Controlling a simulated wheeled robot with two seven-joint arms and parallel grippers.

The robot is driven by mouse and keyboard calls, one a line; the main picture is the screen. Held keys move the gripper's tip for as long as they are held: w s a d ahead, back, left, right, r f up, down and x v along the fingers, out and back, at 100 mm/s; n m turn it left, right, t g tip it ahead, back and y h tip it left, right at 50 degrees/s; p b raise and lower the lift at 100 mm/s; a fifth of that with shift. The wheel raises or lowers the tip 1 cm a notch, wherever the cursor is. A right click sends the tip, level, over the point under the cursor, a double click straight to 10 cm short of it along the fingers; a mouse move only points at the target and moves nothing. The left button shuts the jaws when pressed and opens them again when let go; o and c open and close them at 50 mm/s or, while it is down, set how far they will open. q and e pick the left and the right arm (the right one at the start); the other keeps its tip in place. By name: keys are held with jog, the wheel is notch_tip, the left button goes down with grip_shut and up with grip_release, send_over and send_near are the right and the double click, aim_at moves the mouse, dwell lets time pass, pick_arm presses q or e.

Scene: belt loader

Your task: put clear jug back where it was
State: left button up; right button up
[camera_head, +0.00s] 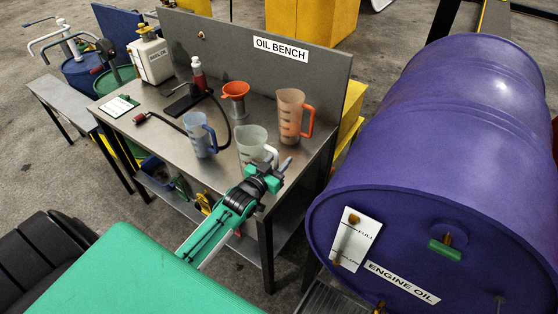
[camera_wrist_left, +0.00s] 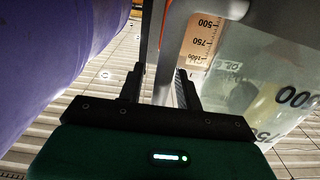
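The clear jug (camera_head: 253,142) stands upright near the front edge of the oil bench, its handle toward my left gripper. My left gripper (camera_head: 278,163) is at the jug's handle side. In the left wrist view the jug's clear wall with black volume marks (camera_wrist_left: 265,75) fills the right. Its pale handle (camera_wrist_left: 166,65) runs between the two dark fingers of the gripper (camera_wrist_left: 160,88), which stand apart with a gap on the left of the handle. I cannot see my right gripper.
On the grey bench (camera_head: 150,128), an orange jug (camera_head: 290,117) stands behind right, a blue jug (camera_head: 199,135) left, and a red funnel (camera_head: 235,100) behind. A purple engine oil drum (camera_head: 430,190) is close on the right. A white oil can (camera_head: 150,60) stands at the back left.

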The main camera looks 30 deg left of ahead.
pick_arm(q)
jog(key=shift+s+f, duration=0.1)
jog(key=shift+s, duration=0.3)
jog(key=s+b, duration=0.2)
jog(key=s, duration=0.9)
jog(key=shift+a, duration=0.45)
jog(key=shift+s, duration=0.1)
